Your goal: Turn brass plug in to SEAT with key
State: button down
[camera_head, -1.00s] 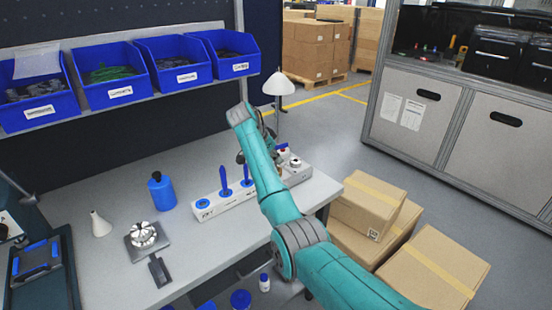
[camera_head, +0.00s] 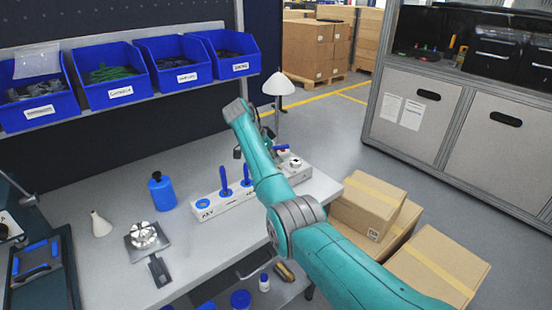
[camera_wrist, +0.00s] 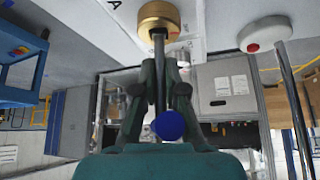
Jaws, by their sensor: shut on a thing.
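In the wrist view my gripper (camera_wrist: 164,92) is shut on the key (camera_wrist: 159,62), a dark slim shaft with a round blue end (camera_wrist: 169,125). The shaft's far end meets the brass plug (camera_wrist: 158,18), a round gold-coloured piece at the top of the picture. I cannot tell how deep the key sits in the plug. The plug is against a pale surface with a black letter A. In the head view my arm hides the plug, and the gripper is mostly hidden behind it.
A long white block (camera_head: 232,203) with upright blue tools (camera_head: 224,180) lies on the grey bench. A blue bottle (camera_head: 161,191), a white cone (camera_head: 100,224) and a metal fixture (camera_head: 143,235) stand left. A white lamp (camera_head: 278,85) stands behind; cardboard boxes (camera_head: 370,205) are right.

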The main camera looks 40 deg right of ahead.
jog(key=shift+m+g+y, duration=0.3)
jog(key=shift+m+g, duration=0.3)
jog(key=shift+m, duration=0.7)
jog(key=c, duration=1.2)
grip_release()
jog(key=shift+v, duration=3.7)
jog(key=shift+a, duration=0.1)
